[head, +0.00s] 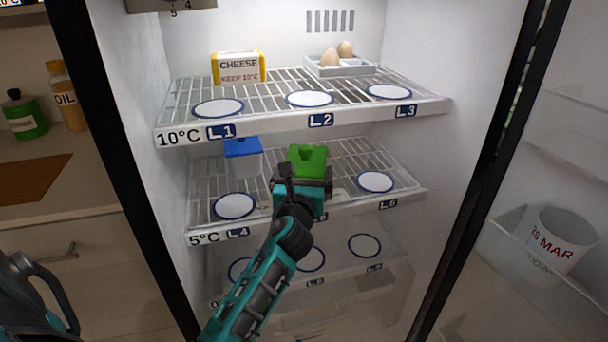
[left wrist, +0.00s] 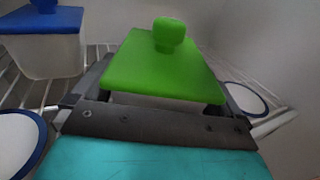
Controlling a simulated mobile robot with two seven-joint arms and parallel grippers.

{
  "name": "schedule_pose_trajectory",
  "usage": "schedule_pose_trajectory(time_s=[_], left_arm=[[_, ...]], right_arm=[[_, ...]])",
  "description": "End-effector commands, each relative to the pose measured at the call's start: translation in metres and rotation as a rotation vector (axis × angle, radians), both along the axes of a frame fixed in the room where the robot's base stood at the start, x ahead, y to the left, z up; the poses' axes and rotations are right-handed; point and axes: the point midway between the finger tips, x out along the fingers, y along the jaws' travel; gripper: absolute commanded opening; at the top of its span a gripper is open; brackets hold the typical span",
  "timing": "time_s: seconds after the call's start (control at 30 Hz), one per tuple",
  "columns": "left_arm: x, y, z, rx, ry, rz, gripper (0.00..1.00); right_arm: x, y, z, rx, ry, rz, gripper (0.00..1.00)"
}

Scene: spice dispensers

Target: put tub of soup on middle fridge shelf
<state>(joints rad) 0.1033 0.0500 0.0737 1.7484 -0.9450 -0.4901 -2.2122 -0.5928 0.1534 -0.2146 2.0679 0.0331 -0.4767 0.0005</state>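A tub with a green lid (head: 307,158) is at the middle shelf (head: 350,207), near its centre. The lid and its knob (left wrist: 168,40) show large in the left wrist view; the tub's body is mostly hidden. My left gripper (head: 302,180) reaches in from the front, with a dark finger along each side of this tub. The fingers appear shut on it, though the lid hides the contact. I cannot tell whether its base touches the shelf. A blue-lidded tub (head: 243,157) stands left of it, also in the left wrist view (left wrist: 45,45). No soup label is readable. My right gripper is not in view.
The middle shelf has marked circles at L4 (head: 234,206) and L6 (head: 375,182), both bare. The top shelf (head: 375,115) above holds cheese (head: 238,67) and an egg tray (head: 345,67). The right door holds a white pot (head: 560,240). Fridge side walls bound both sides.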

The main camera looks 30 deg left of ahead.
Motion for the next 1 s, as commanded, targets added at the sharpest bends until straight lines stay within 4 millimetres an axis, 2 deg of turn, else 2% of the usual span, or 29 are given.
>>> schedule_pose_trajectory(time_s=[0.17, 0.5, 0.7, 1.0], left_arm=[[-0.006, -0.003, 0.002, 0.0, 0.002, -0.001, 1.0], [-0.066, -0.033, 0.001, -0.002, 0.004, -0.001, 1.0], [-0.095, -0.048, 0.002, 0.0, 0.002, 0.0, 1.0], [-0.107, -0.054, 0.003, -0.001, 0.0, 0.001, 1.0]], right_arm=[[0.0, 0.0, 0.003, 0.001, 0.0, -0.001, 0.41], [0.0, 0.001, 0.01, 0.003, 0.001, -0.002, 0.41], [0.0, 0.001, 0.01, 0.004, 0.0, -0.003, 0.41], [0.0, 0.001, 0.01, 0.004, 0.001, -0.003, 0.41]])
